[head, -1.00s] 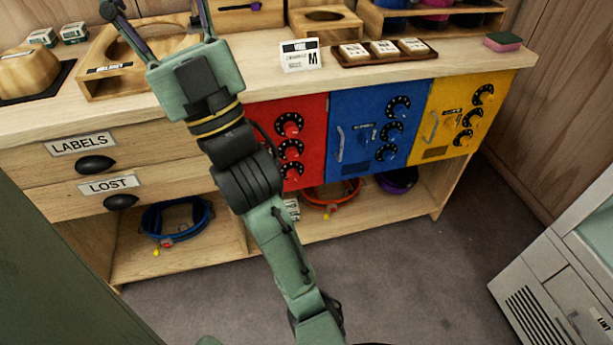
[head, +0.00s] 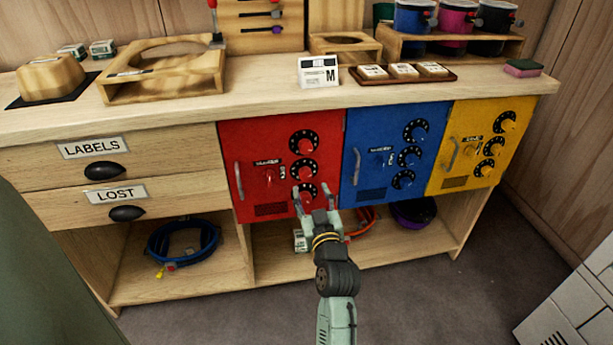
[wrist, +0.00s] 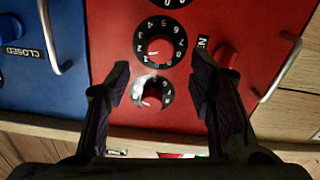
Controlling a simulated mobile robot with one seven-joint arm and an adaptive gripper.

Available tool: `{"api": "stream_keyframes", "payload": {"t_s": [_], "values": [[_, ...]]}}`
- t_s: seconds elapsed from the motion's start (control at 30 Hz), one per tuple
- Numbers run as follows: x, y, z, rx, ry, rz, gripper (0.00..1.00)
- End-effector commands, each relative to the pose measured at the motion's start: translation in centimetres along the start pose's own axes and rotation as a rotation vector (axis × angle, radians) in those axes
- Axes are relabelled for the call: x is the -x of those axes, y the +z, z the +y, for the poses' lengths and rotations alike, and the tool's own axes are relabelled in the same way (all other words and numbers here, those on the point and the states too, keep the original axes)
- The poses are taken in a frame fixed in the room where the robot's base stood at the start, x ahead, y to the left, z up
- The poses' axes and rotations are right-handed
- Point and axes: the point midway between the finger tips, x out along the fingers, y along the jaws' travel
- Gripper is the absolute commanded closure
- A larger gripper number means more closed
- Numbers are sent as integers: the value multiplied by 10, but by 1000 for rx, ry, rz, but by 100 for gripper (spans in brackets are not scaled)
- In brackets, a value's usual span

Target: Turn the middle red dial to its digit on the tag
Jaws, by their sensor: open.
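The red locker door (head: 232,150) has three black dials with red knobs in a column. The middle red dial (head: 303,169) is clear in the head view. It also shows in the wrist view (wrist: 160,42), where the picture is upside down; its set digit is hard to tell. The top dial (head: 304,143) is above it, and the bottom dial (head: 305,192) is partly behind my fingers. My gripper (head: 312,196) is open and empty, in front of the bottom dial. No readable digit tag shows.
A red lever (head: 270,178) and bar handle (head: 239,182) stick out left of the dials. The blue door (head: 385,115) is to the right.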

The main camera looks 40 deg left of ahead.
Motion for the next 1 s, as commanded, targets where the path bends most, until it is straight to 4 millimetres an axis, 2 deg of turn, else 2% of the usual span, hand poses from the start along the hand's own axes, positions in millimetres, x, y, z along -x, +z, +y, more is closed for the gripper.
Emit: {"api": "stream_keyframes", "payload": {"t_s": [0.03, 0.2, 0.4, 0.77, 1.0], "values": [[-11, -4, 0, 2, -2, 1, 51], [-43, -4, 0, 2, -2, 2, 51], [-66, -2, 0, 0, -1, 1, 51], [-72, -1, 0, 0, 0, 3, 51], [-72, -1, 0, 0, 0, 2, 66]]}}
